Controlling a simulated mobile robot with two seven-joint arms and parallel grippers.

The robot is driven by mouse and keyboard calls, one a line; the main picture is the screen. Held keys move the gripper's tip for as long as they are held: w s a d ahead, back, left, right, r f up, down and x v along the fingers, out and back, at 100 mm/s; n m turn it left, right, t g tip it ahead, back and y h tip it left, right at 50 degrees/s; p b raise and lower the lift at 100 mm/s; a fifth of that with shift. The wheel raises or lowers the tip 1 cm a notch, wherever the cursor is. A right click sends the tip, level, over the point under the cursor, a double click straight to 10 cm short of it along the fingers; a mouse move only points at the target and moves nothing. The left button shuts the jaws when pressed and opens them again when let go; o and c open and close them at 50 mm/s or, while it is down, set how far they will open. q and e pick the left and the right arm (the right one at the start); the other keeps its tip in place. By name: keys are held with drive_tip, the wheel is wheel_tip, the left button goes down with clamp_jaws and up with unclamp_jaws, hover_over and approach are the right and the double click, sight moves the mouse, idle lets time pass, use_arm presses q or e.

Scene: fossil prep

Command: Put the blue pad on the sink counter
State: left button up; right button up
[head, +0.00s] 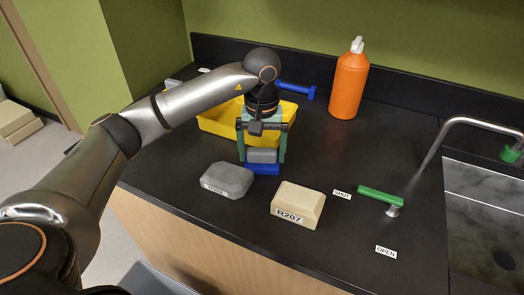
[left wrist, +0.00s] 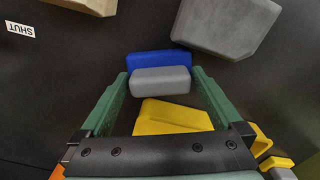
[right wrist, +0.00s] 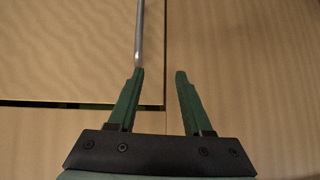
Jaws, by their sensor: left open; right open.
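The blue pad (head: 262,169) is on or just above the black sink counter (head: 335,155), in front of the yellow tray. A grey block (head: 262,156) sits on top of it; I cannot tell whether they are one piece. My left gripper (head: 263,161) points down, open, with a finger on either side of the grey block. The left wrist view shows the blue pad (left wrist: 158,59) and the grey block (left wrist: 160,80) between the green fingers, with gaps at both sides. My right gripper (right wrist: 159,73) is open and empty before a wooden cabinet front.
A grey stone block (head: 227,180) and a beige block labelled R207 (head: 298,205) stand near the front edge. The yellow tray (head: 219,125) and an orange bottle (head: 348,85) are behind. A green tap lever (head: 381,197) and the sink (head: 485,210) are at right.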

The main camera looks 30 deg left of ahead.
sight(262, 150)
use_arm(q)
wheel_tip(262, 150, up, 12)
drive_tip(key=shift+p, duration=0.35)
idle(0.4)
